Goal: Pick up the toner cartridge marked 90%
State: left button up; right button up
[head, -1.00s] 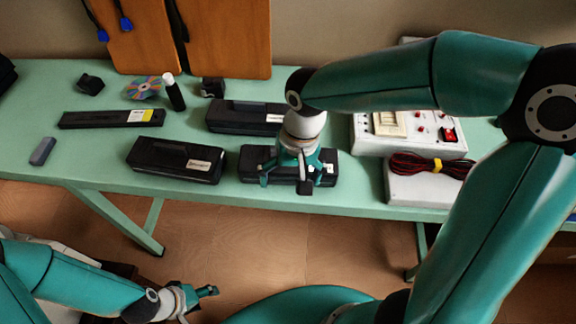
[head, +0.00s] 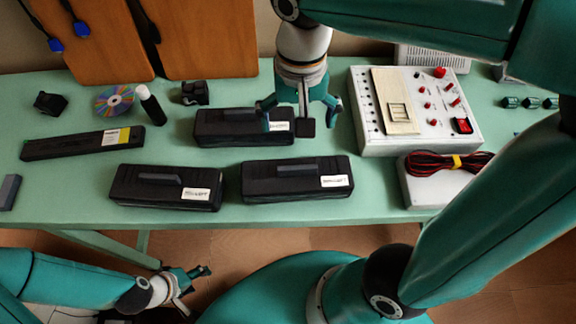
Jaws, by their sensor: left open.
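Three black toner cartridges with white labels lie on the green table: front left (head: 140,192), front right (head: 270,186) and back (head: 222,128). Their label print is too small to read, so I cannot tell which is marked 90%. My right gripper (head: 303,122) is open and empty, pointing down with spread fingers at the right end of the back cartridge. One finger overlaps that cartridge in the picture; I cannot tell whether they touch. My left gripper (head: 196,280) is open, low in front of the table and away from the cartridges.
A white control box (head: 375,145) stands right of the back cartridge, with red and black cables (head: 430,166) in front. A long black bar (head: 65,146), a disc (head: 114,100) and a small bottle (head: 150,105) lie to the left. Brown boards (head: 205,40) stand behind.

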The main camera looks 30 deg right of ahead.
aim_at(297, 166)
jog(key=f, duration=1.6)
jog(key=shift+s+f+b, duration=0.15)
jog(key=shift+s+b, duration=0.1)
jog(key=shift+b, duration=0.05)
jog(key=c, duration=1.3)
jog(key=shift+c, duration=0.8)
jog(key=shift+w+r, duration=0.1)
jog(key=shift+r, duration=0.1)
